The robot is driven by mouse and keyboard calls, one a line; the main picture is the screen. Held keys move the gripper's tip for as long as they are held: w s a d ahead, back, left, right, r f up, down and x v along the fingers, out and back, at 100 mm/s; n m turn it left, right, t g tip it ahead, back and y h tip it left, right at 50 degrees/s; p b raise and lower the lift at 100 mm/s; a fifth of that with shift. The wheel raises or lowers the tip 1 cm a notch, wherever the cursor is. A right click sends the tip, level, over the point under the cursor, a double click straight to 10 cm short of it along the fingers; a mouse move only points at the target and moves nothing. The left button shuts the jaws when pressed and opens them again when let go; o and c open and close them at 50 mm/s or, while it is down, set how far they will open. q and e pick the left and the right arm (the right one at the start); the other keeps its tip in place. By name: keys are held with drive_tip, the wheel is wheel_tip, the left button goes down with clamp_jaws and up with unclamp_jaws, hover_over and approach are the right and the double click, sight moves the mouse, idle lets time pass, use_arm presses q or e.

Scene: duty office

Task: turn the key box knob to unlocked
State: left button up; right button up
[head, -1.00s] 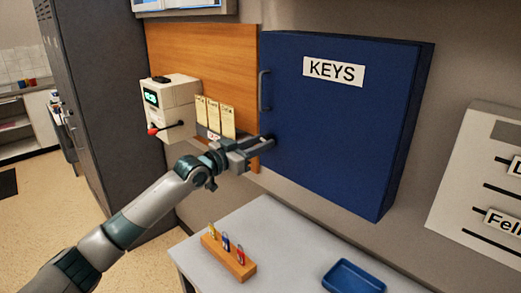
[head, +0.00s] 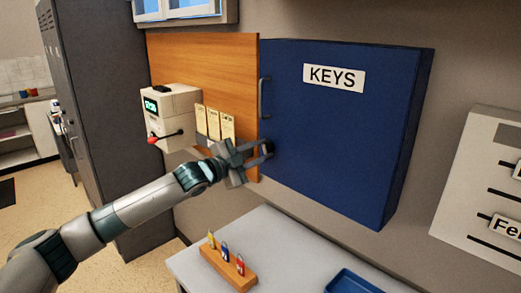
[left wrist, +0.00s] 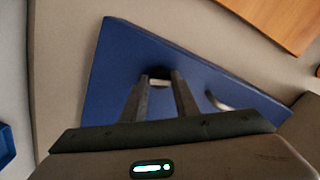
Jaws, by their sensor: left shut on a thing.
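The key box (head: 345,130) is a dark blue wall cabinet with a white KEYS label (head: 334,78) and a closed door. It also fills the middle of the left wrist view (left wrist: 115,75). Its dark round knob (head: 269,147) is at the lower left of the door, mostly hidden by my fingers. The knob shows between the fingertips in the left wrist view (left wrist: 159,77). My left gripper (head: 262,149) is shut on the knob. Which way the knob points is too small to tell. My right gripper is not in view.
A vertical handle (head: 264,97) sits on the door above the knob. To the left are a wooden board (head: 215,70), time cards (head: 215,122) and a white time clock (head: 172,112) with a red-tipped lever. Below is a table (head: 275,235) with a wooden key-tag block (head: 228,268) and a blue tray (head: 350,282).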

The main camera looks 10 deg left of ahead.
use_arm(q)
drive_tip(key=m+p, duration=0.1)
drive_tip(key=m, duration=0.3)
idle(0.4)
drive_tip(key=o, duration=1)
drive_tip(key=shift+o, duration=0.2)
drive_tip(key=shift+s+a+f, duration=0.1)
drive_tip(key=shift+s+a, duration=0.2)
drive_tip(key=shift+s, duration=0.05)
drive_tip(key=b+v, duration=0.5)
drive_tip(key=v, duration=1.1)
drive_tip(key=shift+s, duration=0.3)
